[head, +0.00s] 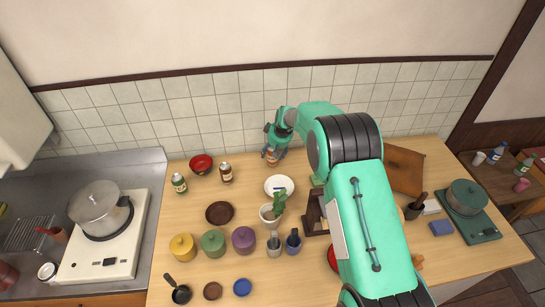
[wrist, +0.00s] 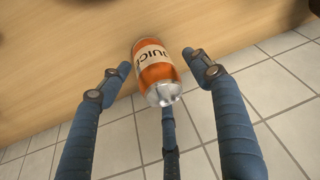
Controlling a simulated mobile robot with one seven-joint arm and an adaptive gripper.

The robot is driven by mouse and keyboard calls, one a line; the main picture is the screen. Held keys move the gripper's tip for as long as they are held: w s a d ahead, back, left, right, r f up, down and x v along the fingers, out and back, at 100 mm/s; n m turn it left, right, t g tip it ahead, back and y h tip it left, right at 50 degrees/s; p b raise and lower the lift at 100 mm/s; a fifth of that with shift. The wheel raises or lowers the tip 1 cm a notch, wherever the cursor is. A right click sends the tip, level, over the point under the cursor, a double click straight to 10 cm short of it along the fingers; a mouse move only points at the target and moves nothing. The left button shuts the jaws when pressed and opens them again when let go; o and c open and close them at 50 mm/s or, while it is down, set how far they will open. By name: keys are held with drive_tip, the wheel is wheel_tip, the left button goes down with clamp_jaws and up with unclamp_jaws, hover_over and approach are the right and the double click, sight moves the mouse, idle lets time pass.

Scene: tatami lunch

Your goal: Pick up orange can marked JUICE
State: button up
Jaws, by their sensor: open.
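The orange can marked JUICE (wrist: 154,72) stands on the wooden counter near its tiled back edge, and its silver top faces the wrist camera. In the head view the can (head: 271,155) shows only in part beside my gripper (head: 274,144). In the wrist view my gripper (wrist: 160,68) is open, with one finger to the left of the can and one to the right. Gaps show between both of these fingers and the can. A third finger lies below the can's top in the picture; I cannot tell whether it touches.
A white plate (head: 279,180) is just in front of the can. A potted plant (head: 268,215) is nearer. The tiled wall (head: 230,115) is close behind.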

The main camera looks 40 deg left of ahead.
sight(273, 148)
drive_tip(key=c, duration=1)
drive_tip(key=shift+o, duration=0.2)
drive_tip(key=shift+r, duration=0.1)
drive_tip(key=shift+r, duration=1.45)
drive_tip(key=shift+s+d+r, duration=0.1)
drive_tip(key=shift+r, duration=0.2)
drive_tip(key=s+d+r, duration=0.1)
drive_tip(key=s+d, duration=0.9)
drive_tip(key=d, duration=0.1)
drive_tip(key=shift+s+d+r, duration=0.2)
drive_tip(key=shift+s, duration=0.15)
